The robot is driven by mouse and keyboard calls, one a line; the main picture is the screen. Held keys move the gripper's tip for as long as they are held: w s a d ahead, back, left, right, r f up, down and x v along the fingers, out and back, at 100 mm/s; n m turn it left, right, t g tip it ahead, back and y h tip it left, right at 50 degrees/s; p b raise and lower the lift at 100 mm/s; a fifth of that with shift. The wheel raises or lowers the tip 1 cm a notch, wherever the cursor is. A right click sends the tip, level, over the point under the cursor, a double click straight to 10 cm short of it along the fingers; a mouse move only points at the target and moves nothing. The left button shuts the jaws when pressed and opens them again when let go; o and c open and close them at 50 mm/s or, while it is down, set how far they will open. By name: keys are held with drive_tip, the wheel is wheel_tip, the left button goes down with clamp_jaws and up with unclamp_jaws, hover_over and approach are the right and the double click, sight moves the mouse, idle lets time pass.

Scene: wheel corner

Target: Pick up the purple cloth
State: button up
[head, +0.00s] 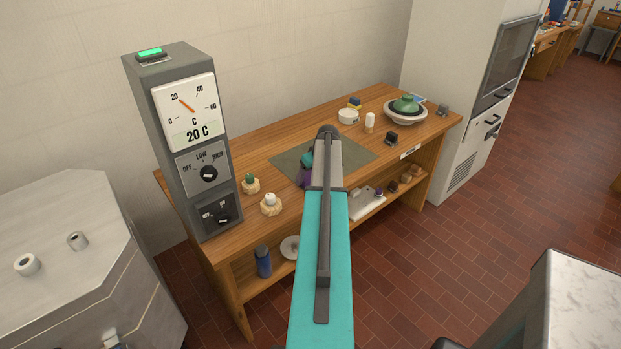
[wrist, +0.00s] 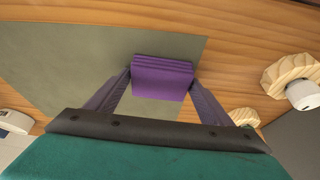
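The purple cloth (wrist: 162,78) is a folded, layered block over the grey-green mat (wrist: 60,60) in the wrist view. My gripper (wrist: 161,80) has one finger on each side of it, and both fingertips appear to touch its sides. In the head view, part of the purple cloth (head: 303,178) shows beside my arm over the mat (head: 352,156), and my arm hides much of this spot. I cannot tell whether the cloth touches the mat or hangs just above it.
A grey control box (head: 190,140) rises at the bench's left end.

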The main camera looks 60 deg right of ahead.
drive_tip(key=c, duration=0.6)
drive_tip(key=shift+r, duration=0.15)
drive_tip(key=shift+r+b, duration=0.6)
drive_tip(key=shift+r, duration=0.25)
drive_tip(key=shift+s+r+b, duration=0.45)
drive_tip(key=shift+s+r, duration=0.15)
drive_tip(key=shift+r, duration=0.05)
drive_tip(key=s+b, duration=0.1)
drive_tip(key=s, duration=0.4)
drive_tip(key=s+d+r+b, duration=0.1)
drive_tip(key=s, duration=0.3)
drive_tip(key=s+d+b, duration=0.1)
drive_tip(key=s, duration=0.4)
drive_tip(key=shift+s+d+r+b, duration=0.2)
drive_tip(key=shift+s+r+b, duration=0.15)
